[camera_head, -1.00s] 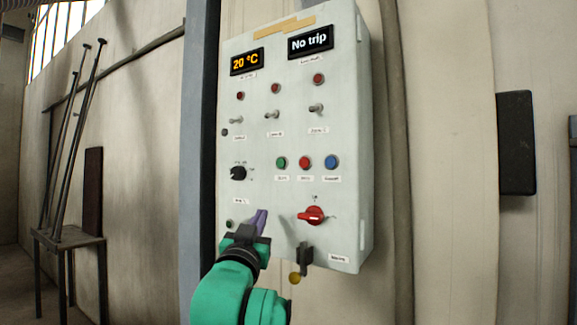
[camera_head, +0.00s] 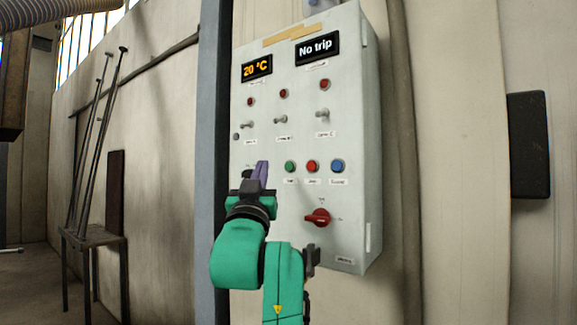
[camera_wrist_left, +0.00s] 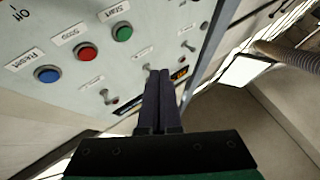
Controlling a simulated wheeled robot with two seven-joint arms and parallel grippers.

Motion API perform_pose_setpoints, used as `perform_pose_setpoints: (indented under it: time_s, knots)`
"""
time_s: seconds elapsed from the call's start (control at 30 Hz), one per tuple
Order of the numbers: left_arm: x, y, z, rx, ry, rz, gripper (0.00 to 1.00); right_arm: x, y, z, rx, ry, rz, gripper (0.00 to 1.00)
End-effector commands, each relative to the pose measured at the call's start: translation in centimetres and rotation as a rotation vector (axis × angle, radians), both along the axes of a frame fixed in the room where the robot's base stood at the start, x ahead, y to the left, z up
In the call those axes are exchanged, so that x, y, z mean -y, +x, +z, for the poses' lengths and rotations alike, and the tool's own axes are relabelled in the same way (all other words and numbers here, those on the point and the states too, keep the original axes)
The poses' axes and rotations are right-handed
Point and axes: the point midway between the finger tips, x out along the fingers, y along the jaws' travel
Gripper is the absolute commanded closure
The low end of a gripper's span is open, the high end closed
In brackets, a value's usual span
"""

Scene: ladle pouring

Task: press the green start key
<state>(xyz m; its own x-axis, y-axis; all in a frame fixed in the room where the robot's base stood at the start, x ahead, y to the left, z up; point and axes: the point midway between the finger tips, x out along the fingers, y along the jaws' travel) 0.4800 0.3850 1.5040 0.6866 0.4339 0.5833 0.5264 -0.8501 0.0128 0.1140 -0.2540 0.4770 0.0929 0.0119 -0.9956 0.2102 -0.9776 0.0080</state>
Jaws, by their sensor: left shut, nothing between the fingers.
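The green start key (camera_head: 290,166) is a round button on the white control panel (camera_head: 345,120), left of a red and a blue button. It also shows in the left wrist view (camera_wrist_left: 122,32), with a "Start" label beside it. My left gripper (camera_head: 262,170) is shut and empty, its purple fingers together in front of the panel, a little left of the green key. In the left wrist view its fingertips (camera_wrist_left: 160,76) point toward the panel, apart from the key. My right gripper is not in view.
The red stop button (camera_head: 312,166) and blue reset button (camera_head: 337,166) sit close to the green one. A red rotary switch (camera_head: 318,217) is below and toggle switches (camera_head: 280,120) are above. A stand with rods (camera_head: 92,238) is at the left.

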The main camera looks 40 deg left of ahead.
Motion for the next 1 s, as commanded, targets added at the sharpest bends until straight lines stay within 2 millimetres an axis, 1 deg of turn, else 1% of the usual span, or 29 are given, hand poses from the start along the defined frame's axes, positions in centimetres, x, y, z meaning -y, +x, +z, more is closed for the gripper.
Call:
perform_pose_setpoints:
  time_s: [0.03,0.2,0.4,0.57,1.0]
  knots:
    - [0.0,0.8,0.1,-0.003,-0.003,-0.001,1.0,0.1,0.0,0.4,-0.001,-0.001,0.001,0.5]
    - [0.0,3.4,0.1,-0.003,-0.001,-0.002,1.0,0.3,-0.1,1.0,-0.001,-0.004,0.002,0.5]
    - [-0.1,5.6,0.1,-0.001,-0.002,-0.001,1.0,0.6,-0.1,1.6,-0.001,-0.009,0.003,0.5]
    - [-0.1,6.1,0.0,0.0,0.001,-0.001,1.0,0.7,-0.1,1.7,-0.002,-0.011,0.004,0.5]
    - [-0.1,6.0,0.0,0.0,0.001,-0.001,1.0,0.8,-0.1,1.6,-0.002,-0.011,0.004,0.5]
